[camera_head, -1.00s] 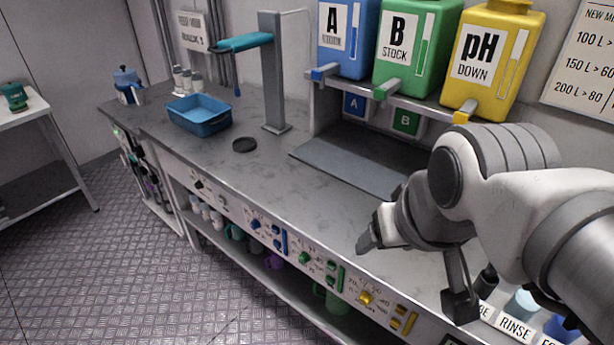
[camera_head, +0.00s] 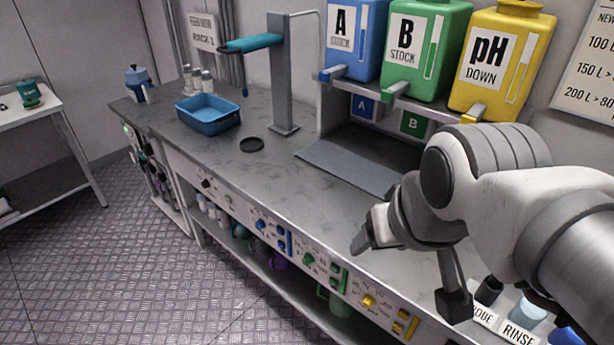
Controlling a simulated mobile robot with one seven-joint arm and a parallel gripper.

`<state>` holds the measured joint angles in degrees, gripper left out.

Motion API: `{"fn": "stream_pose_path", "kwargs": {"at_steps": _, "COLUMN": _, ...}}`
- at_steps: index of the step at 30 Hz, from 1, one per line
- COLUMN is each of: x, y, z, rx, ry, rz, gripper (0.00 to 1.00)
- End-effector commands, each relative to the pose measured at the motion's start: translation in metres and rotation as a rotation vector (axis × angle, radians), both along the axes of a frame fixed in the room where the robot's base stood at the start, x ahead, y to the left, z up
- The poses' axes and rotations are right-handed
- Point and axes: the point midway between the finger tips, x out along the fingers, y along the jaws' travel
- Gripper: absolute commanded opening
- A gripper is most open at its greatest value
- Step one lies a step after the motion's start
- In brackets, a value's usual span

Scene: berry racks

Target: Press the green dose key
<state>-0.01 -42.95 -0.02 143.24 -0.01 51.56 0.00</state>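The green dose key (camera_head: 337,278) is an upright green bar on the sloping front panel of the bench, right of a green knob (camera_head: 309,259). A blue bar (camera_head: 284,241) and a yellow bar (camera_head: 405,325) sit in the panel sections on either side. My gripper (camera_head: 362,240) hangs above the bench's front edge, up and right of the green key in the picture, apart from it. Its fingers point down and left. They look close together, but the angle hides any gap between them. The gripper appears empty.
Blue, green (camera_head: 427,50) and yellow (camera_head: 502,60) bottles stand on a raised shelf behind my arm. A blue tray (camera_head: 208,122), a black disc (camera_head: 252,144) and a grey post (camera_head: 281,75) are on the bench. Labelled cups (camera_head: 527,312) sit at lower right.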

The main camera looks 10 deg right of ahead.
Motion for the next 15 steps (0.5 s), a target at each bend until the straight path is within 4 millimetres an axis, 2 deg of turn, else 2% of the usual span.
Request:
{"fn": "stream_pose_path", "kwargs": {"at_steps": 3, "x": 0.0, "y": 0.0001, "z": 0.0001, "rx": 0.0, "ry": 0.0, "rz": 0.0, "gripper": 0.69}}
{"fn": "stream_pose_path", "kwargs": {"at_steps": 4, "x": 0.0, "y": 0.0001, "z": 0.0001, "rx": 0.0, "ry": 0.0, "rz": 0.0, "gripper": 0.66}}
{"fn": "stream_pose_path", "kwargs": {"at_steps": 15, "x": 0.0, "y": 0.0001, "z": 0.0001, "rx": 0.0, "ry": 0.0, "rz": 0.0, "gripper": 0.0}}
